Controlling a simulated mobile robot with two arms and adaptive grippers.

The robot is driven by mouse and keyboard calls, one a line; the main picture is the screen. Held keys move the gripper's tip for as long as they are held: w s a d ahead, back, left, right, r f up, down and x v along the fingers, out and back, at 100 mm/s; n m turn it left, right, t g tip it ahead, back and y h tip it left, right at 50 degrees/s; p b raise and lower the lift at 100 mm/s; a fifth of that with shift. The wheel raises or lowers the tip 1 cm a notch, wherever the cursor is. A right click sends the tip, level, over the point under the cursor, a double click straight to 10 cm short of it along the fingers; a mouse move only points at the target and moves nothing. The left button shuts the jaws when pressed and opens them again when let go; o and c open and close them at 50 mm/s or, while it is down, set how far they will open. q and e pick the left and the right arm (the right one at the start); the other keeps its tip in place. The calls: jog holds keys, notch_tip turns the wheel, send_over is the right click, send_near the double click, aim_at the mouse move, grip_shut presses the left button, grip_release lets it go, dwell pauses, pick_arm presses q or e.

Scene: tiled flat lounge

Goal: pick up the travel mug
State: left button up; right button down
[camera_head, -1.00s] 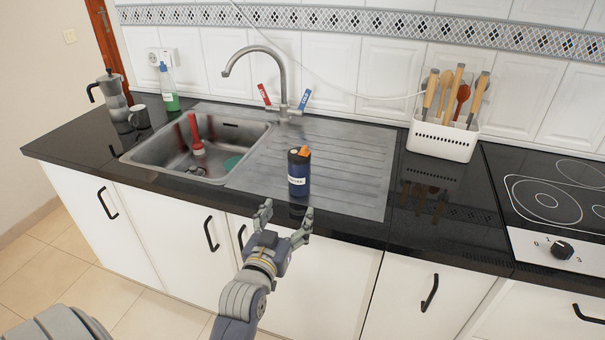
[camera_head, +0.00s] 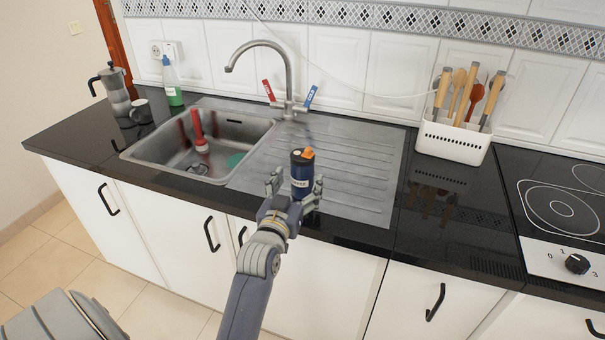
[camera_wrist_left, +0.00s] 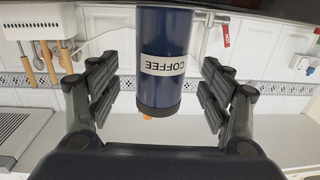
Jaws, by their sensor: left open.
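The travel mug (camera_head: 301,172) is a dark blue cylinder with a black lid and an orange tab. It stands upright on the sink's drainboard near the front edge. In the left wrist view the mug (camera_wrist_left: 166,35) appears upside down with a white COFFEE label, between the two fingers. My left gripper (camera_head: 295,187) is open around the mug, one finger on each side. In the left wrist view a gap shows between the mug and each finger of the left gripper (camera_wrist_left: 160,92). The mug's lower part is partly hidden by the gripper. My right gripper is not in view.
The sink basin (camera_head: 165,160) with a red-handled brush (camera_head: 198,130) lies left of the mug. A tap (camera_head: 288,75) stands behind. A white utensil holder (camera_head: 452,140) and a hob (camera_head: 560,205) are to the right. The drainboard (camera_head: 365,165) right of the mug is clear.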

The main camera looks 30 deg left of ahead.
pick_arm(q)
jog(key=x, duration=0.4)
jog(key=shift+w+a, duration=0.15)
jog(key=shift+w, duration=0.15)
jog(key=shift+r, duration=0.1)
jog(key=c, duration=1.3)
